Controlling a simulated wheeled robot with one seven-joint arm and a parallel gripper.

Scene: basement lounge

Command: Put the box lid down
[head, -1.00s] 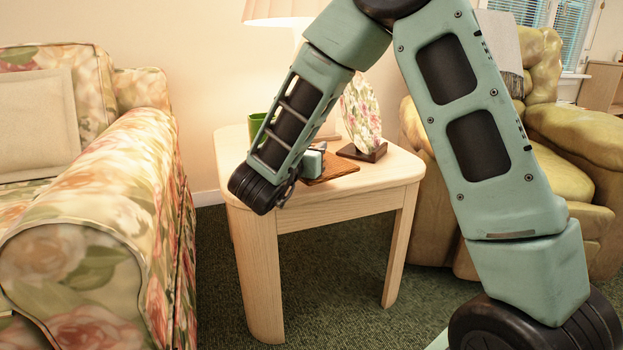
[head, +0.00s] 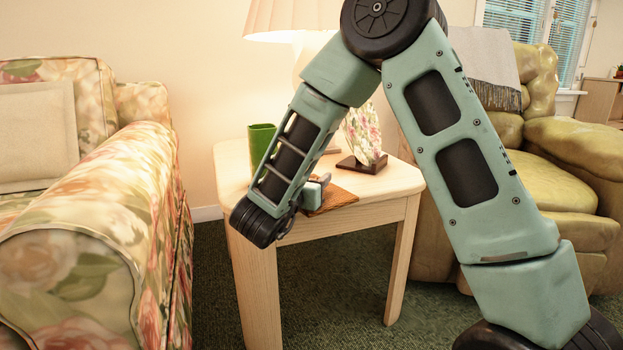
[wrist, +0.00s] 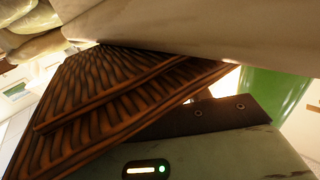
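The box lid (head: 336,197) is a flat brown piece at the front of the side table in the head view. In the wrist view the lid (wrist: 115,95) shows dark ribbed brown with a stepped second layer, tilted across the picture. My gripper (head: 320,188) is at the lid's left end and appears shut on it; the fingertips are mostly hidden by the lid and my own arm. The lid is over or very near the tabletop (head: 393,180); I cannot tell whether it touches. No separate box body is clearly visible.
A green cup (head: 261,140) stands behind my forearm. A floral plate (head: 362,132) on a dark stand (head: 361,163) is just behind the lid, with a lamp (head: 290,20) behind. A floral sofa (head: 110,220) is left and a yellow-green armchair (head: 565,180) right.

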